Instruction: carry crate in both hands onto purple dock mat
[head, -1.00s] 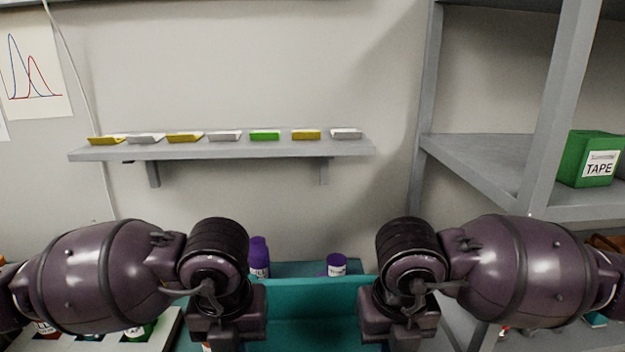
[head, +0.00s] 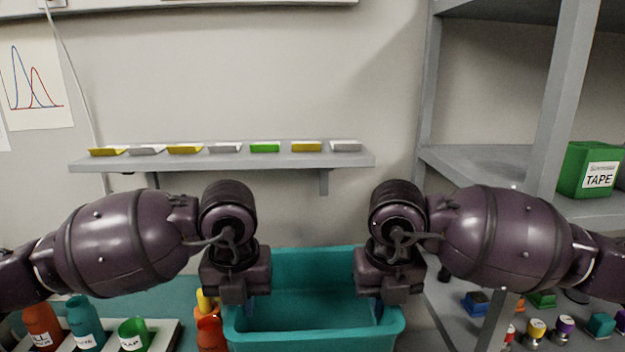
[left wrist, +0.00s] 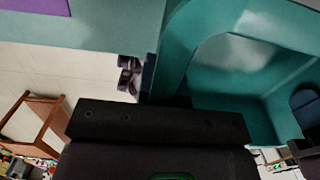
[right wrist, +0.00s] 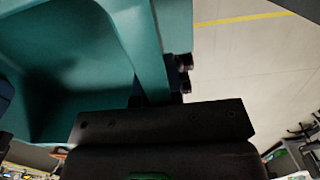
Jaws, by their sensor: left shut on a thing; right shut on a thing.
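The teal crate (head: 312,270) hangs between my two grippers in the head view, and the part of its inside that shows is empty. My left gripper (head: 236,290) is shut on its left rim and my right gripper (head: 390,288) is shut on its right rim. The crate wall also shows in the left wrist view (left wrist: 185,45) and in the right wrist view (right wrist: 145,45). A purple patch, seemingly the dock mat (left wrist: 35,6), lies on a teal surface at the top left of the left wrist view. The mat does not show in the head view.
A rack with orange, teal and green cups (head: 85,325) and an orange bottle (head: 210,332) stand left of the crate. A grey shelf unit (head: 490,165) is at the right, with small coloured items low down. A wall shelf (head: 220,160) with several small trays is behind.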

